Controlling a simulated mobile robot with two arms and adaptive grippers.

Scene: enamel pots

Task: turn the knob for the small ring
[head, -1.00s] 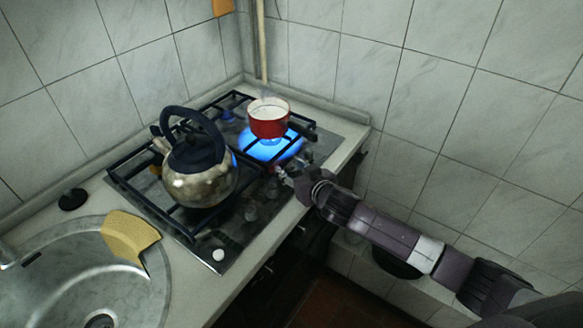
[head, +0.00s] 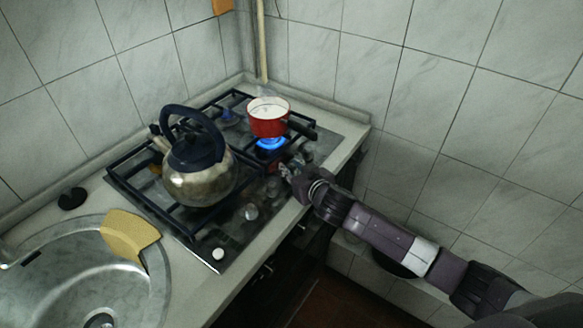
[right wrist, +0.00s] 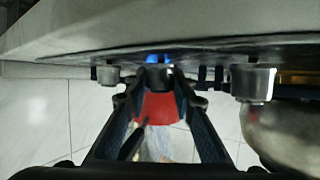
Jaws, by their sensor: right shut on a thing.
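My right gripper (head: 287,171) is at the front edge of the hob, below the burner with the red pot. In the right wrist view its fingers (right wrist: 158,92) are closed around a grey knob (right wrist: 158,76), one on each side. In the head view the gripper mostly hides this knob. A blue flame (head: 270,143) burns on the ring under the red pot (head: 268,122); it also shows beyond the knob in the wrist view (right wrist: 158,58). My left gripper is not in view.
A steel kettle (head: 200,185) stands on the hob's dark grate, left of the gripper. Other knobs, one grey (head: 250,212) and one white (head: 218,254), line the front edge. A sink (head: 85,285) with a yellow cloth (head: 130,236) lies at left. Tiled walls stand behind and right.

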